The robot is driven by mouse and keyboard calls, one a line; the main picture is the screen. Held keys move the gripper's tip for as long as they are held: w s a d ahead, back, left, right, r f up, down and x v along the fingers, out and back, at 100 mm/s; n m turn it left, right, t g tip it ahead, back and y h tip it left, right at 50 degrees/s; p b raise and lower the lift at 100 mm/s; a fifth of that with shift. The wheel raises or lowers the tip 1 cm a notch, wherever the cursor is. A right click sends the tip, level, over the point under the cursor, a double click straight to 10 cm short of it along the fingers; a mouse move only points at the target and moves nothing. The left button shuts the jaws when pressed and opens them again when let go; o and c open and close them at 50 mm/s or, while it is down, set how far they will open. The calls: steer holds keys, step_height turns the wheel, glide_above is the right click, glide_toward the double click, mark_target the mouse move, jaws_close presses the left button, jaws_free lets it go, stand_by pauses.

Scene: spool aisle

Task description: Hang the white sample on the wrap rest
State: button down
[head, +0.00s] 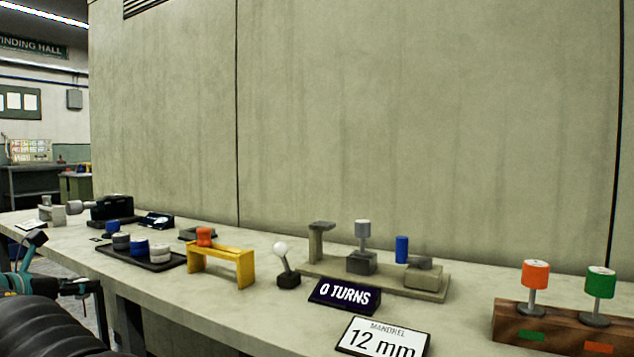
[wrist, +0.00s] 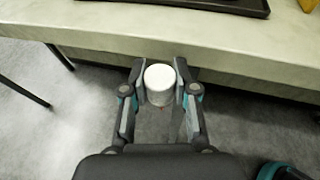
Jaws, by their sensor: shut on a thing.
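My gripper (wrist: 160,68) is shut on the white sample (wrist: 159,84), a short white cylinder between the two fingertips. The sample is over the floor, just in front of the bench edge. In the head view part of my arm shows at the lower left; the sample cannot be made out there. No thing is labelled as the wrap rest. A grey fixture (head: 436,293) on the bench carries a flat-topped post (head: 316,245), a grey cylinder on a stem (head: 362,228), a blue cylinder (head: 402,249) and a low grey block (head: 424,276).
The bench (head: 230,295) runs along a wall. On it are a black tray (head: 172,266) with several spools, a yellow stand (head: 246,268) with an orange piece, a white-knobbed lever (head: 281,249), a "0 TURNS" display (head: 345,295), a "12 mm" sign (head: 384,339) and a wooden block (head: 556,328).

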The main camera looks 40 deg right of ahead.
steer(key=s+d+r, duration=0.2)
steer(key=d+r, duration=0.1)
steer(key=r, duration=0.6)
steer(key=s+d+r+m+g+h+p, duration=0.1)
steer(key=s+d+r+m+g, duration=0.15)
steer(key=d, duration=0.55)
steer(key=s+d+r+m+g+h+p, duration=0.1)
steer(key=d+r, duration=0.2)
steer(key=d, duration=0.5)
steer(key=s+d+r+m+g, duration=0.2)
steer(key=s+d, duration=0.6)
steer(key=d, duration=0.4)
steer(key=s+d+r+m+g+h+b, duration=0.1)
steer(key=s+d+g, duration=0.4)
steer(key=d, duration=0.8)
steer(key=s+r+m, duration=0.1)
steer(key=s+m, duration=0.1)
steer(key=s, duration=0.1)
steer(key=shift+s+r, duration=0.15)
steer(key=shift+s, duration=0.25)
steer(key=shift+r+m+p, duration=0.15)
steer(key=shift+m+p, duration=0.1)
steer(key=shift+p, duration=0.05)
steer(key=shift+f+b, duration=1.25)
steer(key=shift+f, duration=1.4)
steer(key=c, duration=0.8)
jaws_free()
